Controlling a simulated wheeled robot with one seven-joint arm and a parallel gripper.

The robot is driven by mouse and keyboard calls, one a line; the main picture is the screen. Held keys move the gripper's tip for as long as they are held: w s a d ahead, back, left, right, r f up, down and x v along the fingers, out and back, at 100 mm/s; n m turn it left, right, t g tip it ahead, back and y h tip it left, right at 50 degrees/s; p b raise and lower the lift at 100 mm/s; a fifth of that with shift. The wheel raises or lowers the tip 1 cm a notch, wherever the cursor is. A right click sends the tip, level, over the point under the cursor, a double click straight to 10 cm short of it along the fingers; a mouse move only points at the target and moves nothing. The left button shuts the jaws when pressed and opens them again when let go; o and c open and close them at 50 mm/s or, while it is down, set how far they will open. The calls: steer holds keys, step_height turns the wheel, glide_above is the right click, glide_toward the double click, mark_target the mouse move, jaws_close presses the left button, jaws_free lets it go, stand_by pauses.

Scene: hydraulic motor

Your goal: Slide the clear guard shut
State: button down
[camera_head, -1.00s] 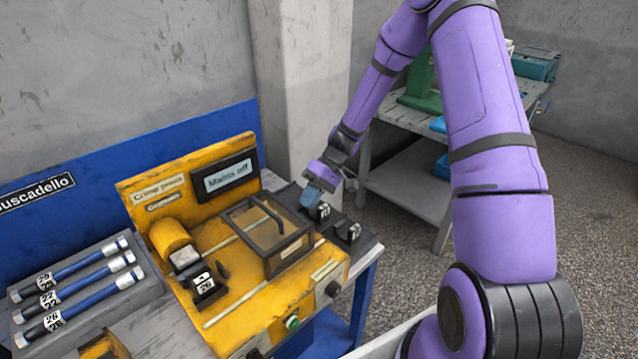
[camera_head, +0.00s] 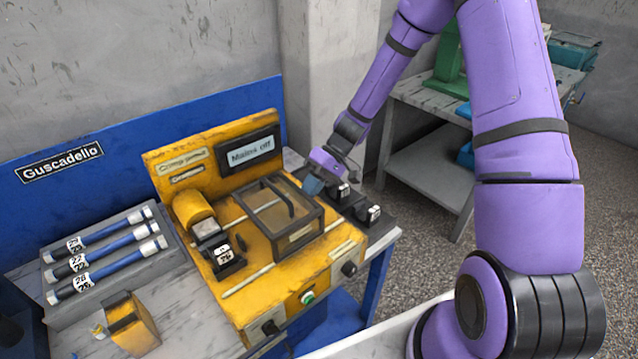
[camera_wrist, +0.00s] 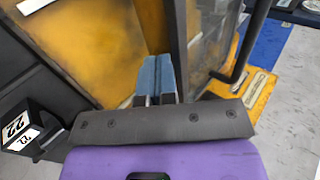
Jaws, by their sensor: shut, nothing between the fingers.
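The clear guard (camera_head: 283,212) is a dark-framed box with see-through panels and a dark bar handle on top. It stands at the right part of the yellow crimp press (camera_head: 240,295), on pale rails, clear of the die block marked 26 (camera_head: 226,258) to its left. My gripper (camera_head: 313,185) is shut and empty at the guard's right end. In the wrist view the blue fingertips (camera_wrist: 156,76) are together, close to the guard's dark frame (camera_wrist: 183,40). I cannot tell whether they touch it. The handle (camera_wrist: 240,50) shows to the right there.
Die blocks (camera_head: 368,214) sit on a dark tray right of the press; one, marked 22 (camera_wrist: 18,132), shows close to my gripper. A rack (camera_head: 100,262) of blue hoses stands at left, with a yellow block (camera_head: 132,325) in front. The sign reads "Mains off" (camera_head: 252,151).

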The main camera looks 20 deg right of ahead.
mark_target(264, 212)
steer(key=s+a, duration=0.1)
steer(key=a, duration=0.3)
steer(key=s+a, duration=0.2)
steer(key=a, duration=0.2)
steer(key=s+a, duration=0.1)
steer(key=a, duration=0.4)
steer(key=shift+s+a, duration=0.1)
steer(key=shift+s, duration=0.1)
